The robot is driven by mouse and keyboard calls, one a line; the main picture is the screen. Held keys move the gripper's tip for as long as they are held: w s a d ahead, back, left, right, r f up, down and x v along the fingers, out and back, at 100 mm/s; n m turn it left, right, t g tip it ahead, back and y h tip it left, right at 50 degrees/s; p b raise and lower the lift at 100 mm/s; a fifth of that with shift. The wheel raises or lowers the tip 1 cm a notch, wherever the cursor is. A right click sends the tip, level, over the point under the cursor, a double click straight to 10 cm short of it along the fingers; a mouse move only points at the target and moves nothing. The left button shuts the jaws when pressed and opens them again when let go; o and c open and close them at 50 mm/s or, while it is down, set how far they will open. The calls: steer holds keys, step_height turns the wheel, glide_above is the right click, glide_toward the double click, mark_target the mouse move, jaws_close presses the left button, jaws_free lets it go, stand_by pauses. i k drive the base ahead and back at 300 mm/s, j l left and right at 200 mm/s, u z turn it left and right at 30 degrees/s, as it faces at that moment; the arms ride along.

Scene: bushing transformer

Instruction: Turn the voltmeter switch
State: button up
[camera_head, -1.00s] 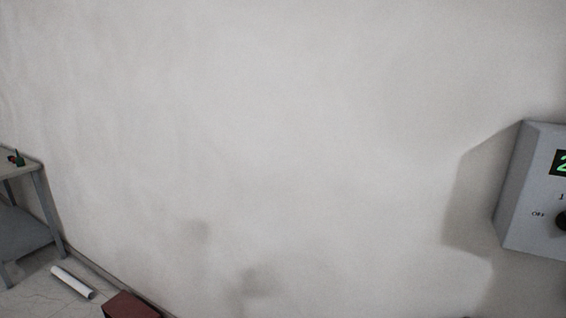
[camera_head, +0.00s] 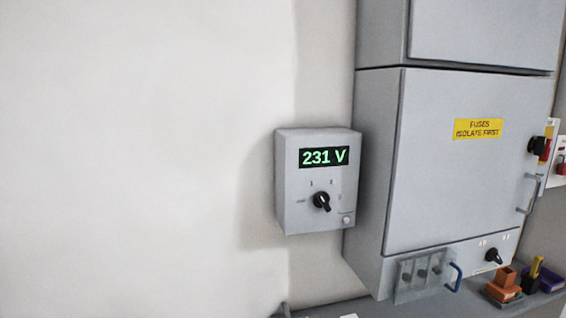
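The voltmeter box (camera_head: 290,185) is a grey wall-mounted case left of a tall cabinet. Its display (camera_head: 324,157) reads 231 V in green. Below the display is the black rotary voltmeter switch (camera_head: 321,201), with small marks around it that are too small to read. The switch pointer looks tilted, but I cannot tell which mark it points at. A small round button (camera_head: 346,219) is at the lower right of the box. My gripper is not in view.
The wall at left is bare.

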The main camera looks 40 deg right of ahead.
mark_target(321, 200)
steer(key=z, duration=1.5)
